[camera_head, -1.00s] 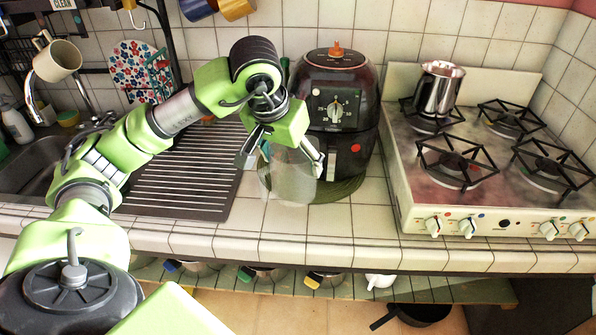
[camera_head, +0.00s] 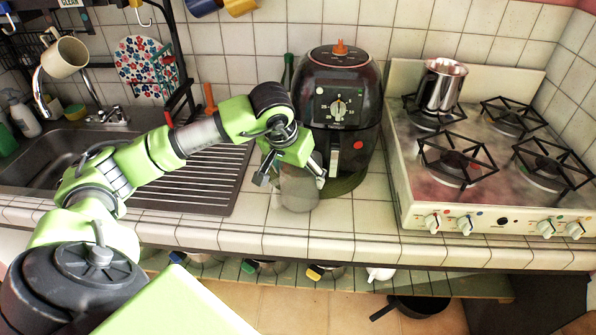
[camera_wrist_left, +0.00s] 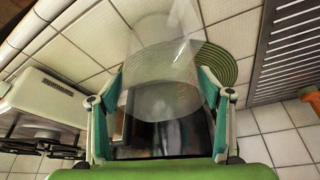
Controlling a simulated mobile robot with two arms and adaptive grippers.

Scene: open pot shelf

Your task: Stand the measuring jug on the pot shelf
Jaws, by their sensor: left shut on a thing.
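The measuring jug (camera_head: 298,192) is clear and see-through, in front of the black air fryer near the counter's front edge. My left gripper (camera_head: 292,176) reaches down and is shut on the jug, one finger on each side. In the left wrist view the jug (camera_wrist_left: 165,75) shows between the fingers of the gripper (camera_wrist_left: 160,88). I cannot tell if its base touches the tiles. The pot shelf (camera_head: 345,282) is a green board under the counter's front edge, partly hidden by the counter. My right gripper is not in view.
Several pots with coloured handles and a white item (camera_head: 380,273) stand along the shelf. A dark pan (camera_head: 412,306) lies lower down. The stove (camera_head: 490,150) is right, the drainer (camera_head: 190,185) left.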

